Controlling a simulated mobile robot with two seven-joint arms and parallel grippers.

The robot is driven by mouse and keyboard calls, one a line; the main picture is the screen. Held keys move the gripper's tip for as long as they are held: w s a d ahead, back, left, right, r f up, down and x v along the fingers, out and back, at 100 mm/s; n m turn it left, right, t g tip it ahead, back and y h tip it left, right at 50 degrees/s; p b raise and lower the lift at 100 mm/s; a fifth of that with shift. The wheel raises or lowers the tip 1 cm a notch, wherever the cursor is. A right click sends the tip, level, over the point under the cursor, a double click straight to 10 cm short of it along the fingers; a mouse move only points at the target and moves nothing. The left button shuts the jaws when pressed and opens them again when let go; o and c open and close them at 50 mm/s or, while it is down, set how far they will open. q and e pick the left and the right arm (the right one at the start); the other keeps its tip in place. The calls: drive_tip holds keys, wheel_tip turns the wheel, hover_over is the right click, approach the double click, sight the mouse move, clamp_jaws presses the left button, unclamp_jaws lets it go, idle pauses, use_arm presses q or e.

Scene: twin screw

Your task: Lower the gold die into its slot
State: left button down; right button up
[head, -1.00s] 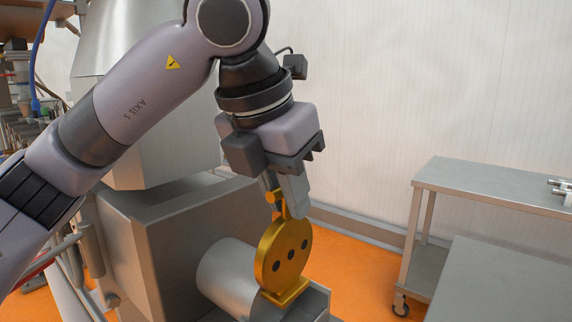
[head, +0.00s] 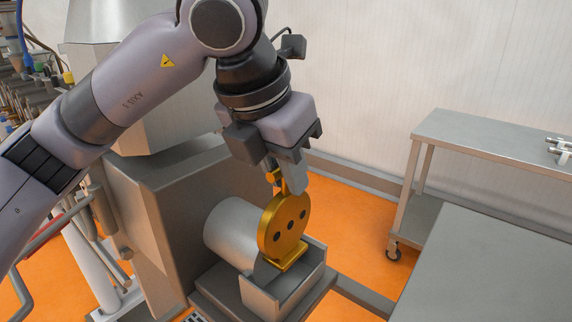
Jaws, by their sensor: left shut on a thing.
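The gold die (head: 284,226) is a round upright disc with several dark holes and a flat foot at its base. My left gripper (head: 284,181) is shut on the stem at its top. The die stands at the front end of the grey cylindrical barrel (head: 228,235). Its foot is at the upper part of an open metal box-like holder (head: 262,299). I cannot tell whether the foot touches the holder, and the slot itself is hidden. My right gripper is not in view.
A large grey machine housing (head: 170,205) stands behind and left of the barrel. A steel table with wheels (head: 490,150) is at the right, with metal parts on top. A grey surface (head: 480,270) fills the lower right. Orange floor lies between.

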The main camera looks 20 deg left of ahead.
sight(286, 218)
use_arm(q)
drive_tip(key=shift+f+b, duration=1.65)
drive_tip(key=shift+f, duration=1.25)
drive_tip(key=shift+f+b, duration=0.6)
drive_tip(key=shift+b, duration=0.1)
drive_tip(key=c, duration=1)
unclamp_jaws()
drive_tip(key=shift+o, duration=0.2)
drive_tip(key=v, duration=0.7)
drive_tip(key=shift+r, duration=0.1)
drive_tip(key=shift+s, duration=0.1)
